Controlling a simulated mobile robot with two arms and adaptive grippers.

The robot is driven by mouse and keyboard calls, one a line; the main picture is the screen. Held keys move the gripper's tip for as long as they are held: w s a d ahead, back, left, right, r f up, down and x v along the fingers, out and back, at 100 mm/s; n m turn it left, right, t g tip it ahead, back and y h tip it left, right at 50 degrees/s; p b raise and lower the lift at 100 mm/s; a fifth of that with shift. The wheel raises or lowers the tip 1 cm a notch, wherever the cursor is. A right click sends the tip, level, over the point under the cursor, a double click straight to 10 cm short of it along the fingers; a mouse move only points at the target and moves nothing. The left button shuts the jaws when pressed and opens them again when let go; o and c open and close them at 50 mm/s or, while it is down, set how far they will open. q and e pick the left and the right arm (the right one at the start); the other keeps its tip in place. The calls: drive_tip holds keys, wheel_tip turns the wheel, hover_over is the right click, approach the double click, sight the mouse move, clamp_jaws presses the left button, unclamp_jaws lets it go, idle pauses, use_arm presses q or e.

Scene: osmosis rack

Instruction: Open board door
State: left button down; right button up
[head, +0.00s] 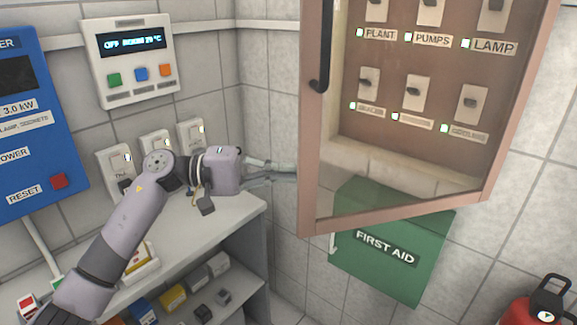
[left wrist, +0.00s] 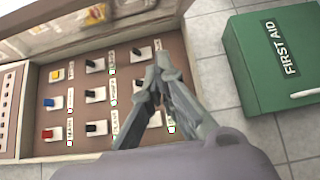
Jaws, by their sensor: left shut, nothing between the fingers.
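The board door (head: 309,150) is a pinkish frame with a clear pane and a black handle (head: 320,60) on its left side. It appears to stand ajar, its left edge swung out from the board. Switches of the board (head: 412,95) show through the pane; in the left wrist view the board (left wrist: 75,85) shows several switches. My left gripper (head: 292,174) is shut and empty, its fingertips at the door's left edge, partly hidden there.
A green first aid box (head: 390,245) hangs below the door; it also shows in the left wrist view (left wrist: 275,55). A shelf unit (head: 225,218) stands under my left arm. A display panel (head: 130,60) and blue box (head: 35,120) are at left. A red extinguisher (head: 530,308) is at lower right.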

sight(330, 183)
use_arm(q)
drive_tip(key=s+d+p, duration=0.1)
drive_tip(key=d, duration=0.1)
drive_tip(key=s+d+p, duration=0.1)
drive_tip(key=d+p, duration=0.1)
drive_tip(key=d, duration=0.1)
drive_tip(key=s+d+p, duration=0.1)
drive_tip(key=d+p, duration=0.1)
drive_tip(key=d, duration=0.1)
drive_tip(key=shift+s+d+r, duration=0.1)
drive_tip(key=shift+s+r, duration=0.05)
drive_tip(key=shift+s, duration=0.05)
drive_tip(key=shift+d, duration=0.1)
